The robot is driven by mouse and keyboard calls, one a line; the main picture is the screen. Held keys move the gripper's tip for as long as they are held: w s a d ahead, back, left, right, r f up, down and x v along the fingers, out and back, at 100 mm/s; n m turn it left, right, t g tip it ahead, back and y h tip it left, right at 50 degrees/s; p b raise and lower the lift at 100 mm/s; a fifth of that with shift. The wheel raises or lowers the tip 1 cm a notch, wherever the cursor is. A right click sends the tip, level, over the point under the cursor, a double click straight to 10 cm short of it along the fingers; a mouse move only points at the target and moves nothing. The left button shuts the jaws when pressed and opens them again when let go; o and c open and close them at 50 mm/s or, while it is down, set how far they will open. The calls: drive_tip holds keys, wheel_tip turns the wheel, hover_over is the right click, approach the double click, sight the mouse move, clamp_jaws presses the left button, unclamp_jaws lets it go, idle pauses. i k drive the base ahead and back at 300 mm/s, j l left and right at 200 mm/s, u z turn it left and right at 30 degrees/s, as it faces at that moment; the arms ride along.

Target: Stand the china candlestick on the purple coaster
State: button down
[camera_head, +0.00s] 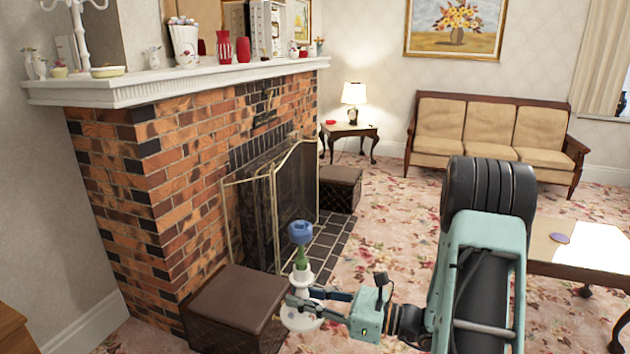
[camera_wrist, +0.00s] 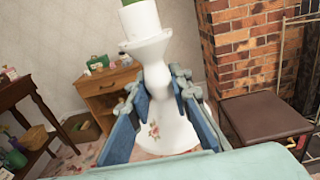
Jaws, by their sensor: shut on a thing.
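The white china candlestick (camera_head: 302,320), with a wide base and a rose pattern, is held upright in the air by my gripper (camera_head: 305,297). In the wrist view the candlestick (camera_wrist: 160,135) stands between the two blue fingers of my gripper (camera_wrist: 160,95), which are shut around its narrower middle. A green piece (camera_head: 301,257) with a blue rounded top (camera_head: 300,232) rises from it; only a bit of green shows in the wrist view. The purple coaster (camera_head: 560,238) lies flat on the light-topped wooden table at the right, well apart from the candlestick.
The low wooden table (camera_head: 545,262) is at the right, partly behind my arm. A brown footstool (camera_head: 235,300) is just left of the candlestick. The brick fireplace (camera_head: 160,185) with a gilt-framed screen stands at left; floral carpet lies open between fireplace and sofa (camera_head: 490,140).

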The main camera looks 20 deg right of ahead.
sight(560, 238)
drive_tip(key=i+l+z, duration=0.2)
drive_tip(key=z, duration=0.2)
drive_tip(key=i+l+z, duration=0.25)
drive_tip(key=z, duration=0.15)
drive_tip(key=i+l+z, duration=0.1)
drive_tip(key=i+z, duration=0.6)
drive_tip(key=i, duration=0.3)
drive_tip(key=i+j+z, duration=0.1)
drive_tip(key=i+z, duration=0.2)
drive_tip(key=i, duration=0.3)
drive_tip(key=i+j+z, duration=0.25)
drive_tip(key=i+z, duration=0.2)
drive_tip(key=i+j+z, duration=0.45)
drive_tip(key=i+j, duration=0.05)
drive_tip(key=i, duration=0.1)
